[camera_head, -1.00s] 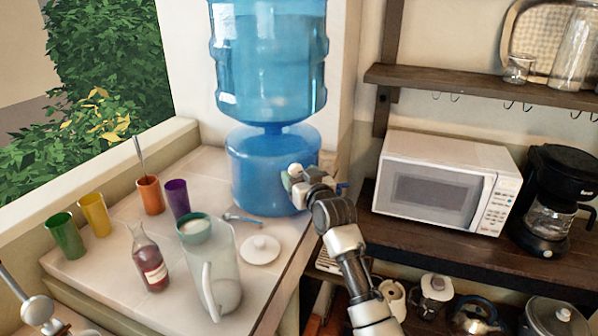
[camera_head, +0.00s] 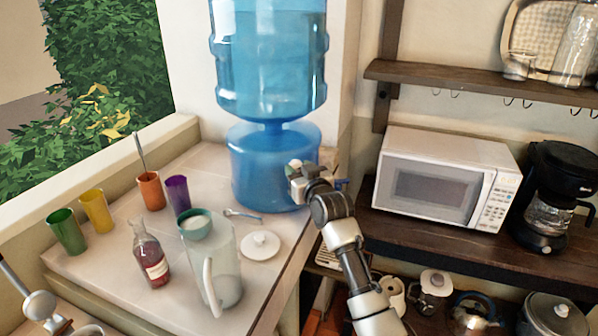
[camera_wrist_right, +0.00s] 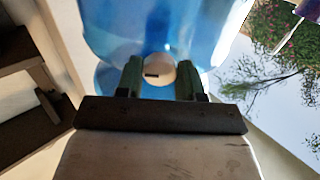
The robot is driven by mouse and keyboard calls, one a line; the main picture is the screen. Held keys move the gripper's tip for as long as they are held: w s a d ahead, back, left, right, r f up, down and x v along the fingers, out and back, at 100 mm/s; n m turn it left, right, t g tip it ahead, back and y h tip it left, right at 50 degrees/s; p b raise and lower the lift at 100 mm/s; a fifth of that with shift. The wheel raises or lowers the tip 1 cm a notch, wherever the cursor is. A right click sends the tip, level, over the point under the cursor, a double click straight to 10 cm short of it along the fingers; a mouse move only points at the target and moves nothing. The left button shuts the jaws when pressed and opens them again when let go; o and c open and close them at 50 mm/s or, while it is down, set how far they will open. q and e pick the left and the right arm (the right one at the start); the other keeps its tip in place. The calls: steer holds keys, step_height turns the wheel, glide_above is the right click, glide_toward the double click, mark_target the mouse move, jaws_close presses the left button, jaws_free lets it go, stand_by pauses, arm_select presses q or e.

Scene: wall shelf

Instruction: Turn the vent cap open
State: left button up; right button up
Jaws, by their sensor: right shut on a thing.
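The vent cap (camera_wrist_right: 158,68) is a round white disc with a short dark slot in the right wrist view. It sits against the blue water dispenser (camera_head: 255,170). The slot looks about level in that view. My right gripper (camera_wrist_right: 158,80) has its two dark green fingers on either side of the cap and is shut on it. In the head view the right gripper (camera_head: 297,180) is at the right front of the dispenser's lower blue part, where its fingers hide most of the cap. My left gripper cannot be made out.
A glass pitcher (camera_head: 227,265), a white lid (camera_head: 261,246), a red bottle (camera_head: 150,260) and several coloured cups stand on the light counter (camera_head: 115,245). A white microwave (camera_head: 445,180) and a coffee maker (camera_head: 550,195) stand on the dark shelf at right.

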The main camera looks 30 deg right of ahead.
steer(key=n, duration=0.4)
steer(key=shift+d+p, duration=0.1)
steer(key=shift+p, duration=0.25)
steer(key=n+p, duration=0.1)
steer(key=n, duration=0.4)
steer(key=shift+r+n, duration=0.1)
steer(key=shift+n, duration=0.3)
steer(key=n+p, duration=0.1)
steer(key=n, duration=0.4)
steer(key=shift+n+p, duration=0.8)
steer(key=shift+n, duration=1.6)
steer(key=o, duration=0.9)
